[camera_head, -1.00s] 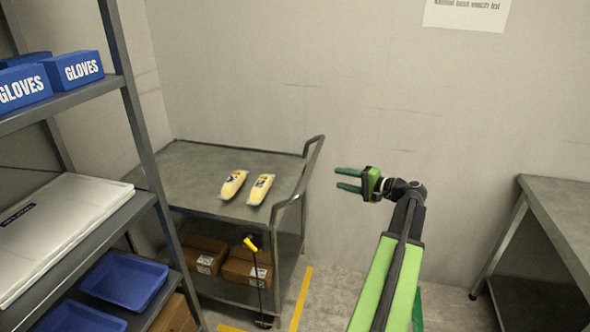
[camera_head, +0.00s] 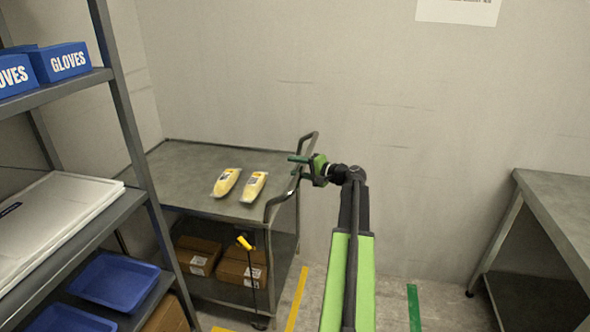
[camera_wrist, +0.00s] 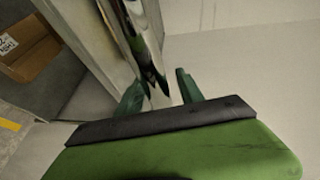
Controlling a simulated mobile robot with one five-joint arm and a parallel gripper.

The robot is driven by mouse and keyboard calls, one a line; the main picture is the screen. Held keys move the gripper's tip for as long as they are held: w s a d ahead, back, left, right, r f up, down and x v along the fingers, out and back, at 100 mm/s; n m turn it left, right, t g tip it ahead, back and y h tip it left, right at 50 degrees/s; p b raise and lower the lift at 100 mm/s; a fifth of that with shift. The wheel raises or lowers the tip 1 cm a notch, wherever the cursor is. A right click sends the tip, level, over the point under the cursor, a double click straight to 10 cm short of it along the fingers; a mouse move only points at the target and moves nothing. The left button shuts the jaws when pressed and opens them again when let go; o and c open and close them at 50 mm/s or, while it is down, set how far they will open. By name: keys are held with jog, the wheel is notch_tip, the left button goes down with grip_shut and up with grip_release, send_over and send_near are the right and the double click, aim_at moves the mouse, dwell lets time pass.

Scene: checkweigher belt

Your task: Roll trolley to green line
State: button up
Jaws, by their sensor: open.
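The trolley (camera_head: 190,154) is a grey metal cart at the centre left in the head view, with a push handle (camera_head: 272,207) at its right end. Two yellow packs lie on its top. My gripper (camera_head: 293,166) is open at the handle, its green fingers pointing left. In the wrist view the handle bar (camera_wrist: 150,62) runs down between or just beyond the open fingers (camera_wrist: 157,90); I cannot tell if they touch it. The green line (camera_head: 414,308) is a strip on the floor, right of my arm.
A shelf rack (camera_head: 128,120) with glove boxes and blue trays stands close on the left. Cardboard boxes (camera_head: 240,268) and a yellow-topped device (camera_head: 245,242) are low on the trolley. A yellow floor line (camera_head: 297,300) lies beside it. A grey table (camera_head: 560,200) stands right, with open floor between.

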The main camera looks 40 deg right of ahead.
grip_shut()
dwell(1.4)
